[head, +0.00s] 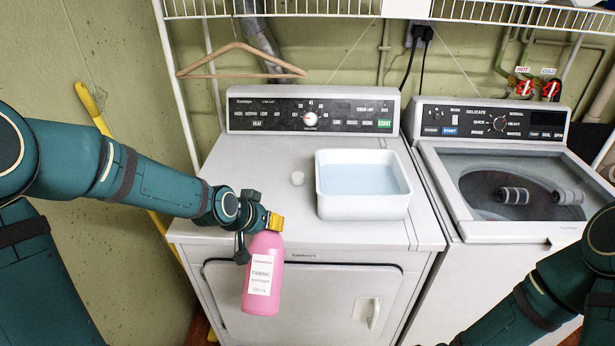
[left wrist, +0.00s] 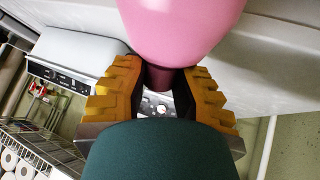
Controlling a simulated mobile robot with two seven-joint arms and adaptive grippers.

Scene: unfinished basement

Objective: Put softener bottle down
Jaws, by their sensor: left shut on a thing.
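The pink softener bottle (head: 263,275) with a white label hangs in front of the dryer's front edge. My left gripper (head: 270,222) is shut on its top end. In the left wrist view the gripper's yellow fingers (left wrist: 158,92) sit on both sides of the bottle's dark neck, and the pink body (left wrist: 180,30) shows beyond them. The bottle is nearly upright, slightly tilted. My right gripper is out of view; only part of the right arm shows at the lower right.
A hanger (head: 240,62) hangs from the wire shelf (head: 280,10).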

